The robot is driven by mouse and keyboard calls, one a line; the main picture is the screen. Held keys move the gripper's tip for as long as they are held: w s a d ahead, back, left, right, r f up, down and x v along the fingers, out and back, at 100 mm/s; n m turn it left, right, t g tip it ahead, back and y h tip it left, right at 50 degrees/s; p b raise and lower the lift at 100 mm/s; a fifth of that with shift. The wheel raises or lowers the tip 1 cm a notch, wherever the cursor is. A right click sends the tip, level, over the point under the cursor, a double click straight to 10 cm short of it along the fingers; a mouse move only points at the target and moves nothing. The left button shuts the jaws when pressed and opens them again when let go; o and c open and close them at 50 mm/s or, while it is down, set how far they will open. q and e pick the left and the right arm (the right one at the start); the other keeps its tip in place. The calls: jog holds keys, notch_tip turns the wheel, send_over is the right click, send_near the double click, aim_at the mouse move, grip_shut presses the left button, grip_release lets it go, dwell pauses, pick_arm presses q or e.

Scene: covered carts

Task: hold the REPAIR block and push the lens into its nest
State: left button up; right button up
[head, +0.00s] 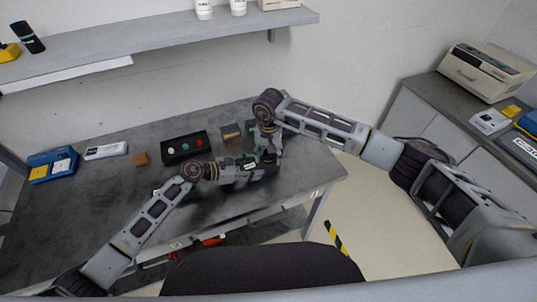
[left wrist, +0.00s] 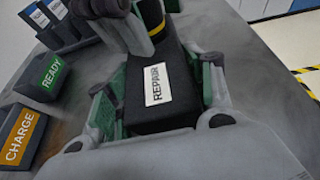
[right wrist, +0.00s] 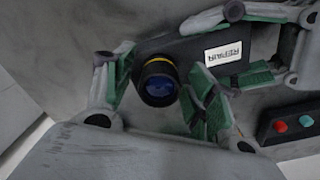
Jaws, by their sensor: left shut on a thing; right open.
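The black REPAIR block (left wrist: 160,110) lies on the table with its white label facing up. My left gripper (left wrist: 163,92) is shut across it, a green pad on each side. In the right wrist view the block (right wrist: 184,48) shows its label upside down. The lens (right wrist: 158,85), a dark cylinder with a yellow ring and blue glass, stands at the end of the block. My right gripper (right wrist: 160,72) is open, with one finger on each side of the lens. The nest is hidden under the lens; I cannot tell how deep it sits.
A black box with red and green buttons (head: 183,147) stands behind the grippers. Green READY (left wrist: 44,75) and orange CHARGE (left wrist: 22,137) labelled blocks are left of the REPAIR block. The table's front left is clear.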

notch_tip(320, 180, up, 12)
dwell(0.8)
jog(key=shift+r, duration=0.1)
dwell(0.3)
pick_arm(q)
jog(key=o, duration=1.1)
jog(key=shift+a, duration=0.1)
jog(key=shift+v, duration=5.9)
jog(key=shift+s+f, duration=0.1)
jog(key=shift+s, duration=0.05)
